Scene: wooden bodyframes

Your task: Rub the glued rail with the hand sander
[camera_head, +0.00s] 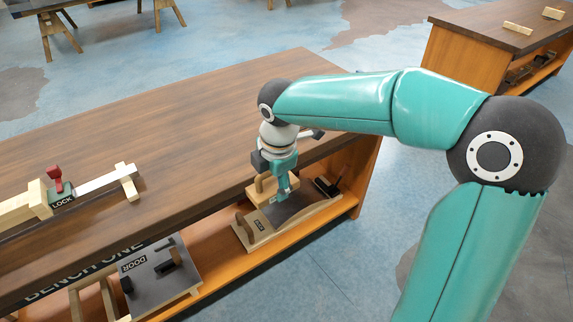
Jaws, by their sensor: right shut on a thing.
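My right gripper (283,181) reaches down at the front edge of the bench and is shut on a pale wooden block with a handle (260,190), which looks like the hand sander. The block is over a wooden board with a dark plate and a small label (243,232) on the lower shelf; I cannot tell whether they touch. A pale wooden rail (20,208) lies on the bench top at the left, beside a block labelled LOCK (62,195) with a red knob. I cannot tell whether this is the glued rail. My left gripper is out of view.
The dark wooden bench top (190,130) is mostly clear in the middle. On the lower shelf (215,270) stands a grey panel labelled DOOR (165,280). A second bench (470,50) stands at the back right. Blue floor lies between.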

